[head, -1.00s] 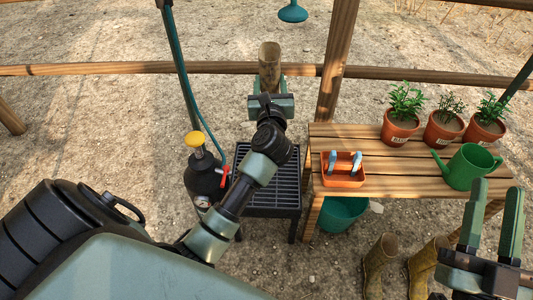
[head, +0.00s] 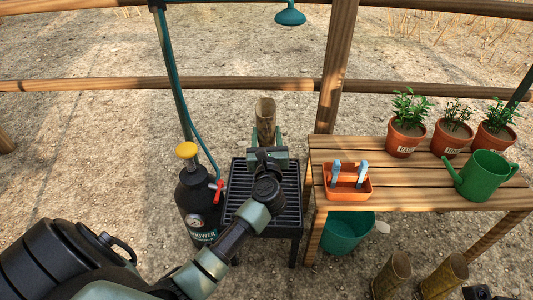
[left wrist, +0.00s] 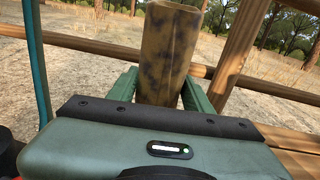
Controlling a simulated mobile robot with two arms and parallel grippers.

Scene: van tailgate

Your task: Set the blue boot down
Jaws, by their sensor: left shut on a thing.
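No blue boot shows. My left gripper (head: 266,145) is shut on a mottled brown, mud-stained boot (head: 265,112), held with its open top up. In the left wrist view the boot shaft (left wrist: 168,45) stands between the two green fingers (left wrist: 160,95). The boot is at the far end of a dark slatted rack (head: 292,203). Its lower part is hidden behind the gripper, so I cannot tell whether it touches the rack. Two more brown boots, one (head: 391,273) and another (head: 444,273), stand on the ground at the lower right.
A black pressure sprayer (head: 197,205) with a yellow knob stands left of the rack. To the right, a wooden bench (head: 420,195) carries an orange caddy (head: 348,188), potted plants (head: 455,135) and a green watering can (head: 484,177). A teal bucket (head: 346,232) sits below. Wooden rails run behind.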

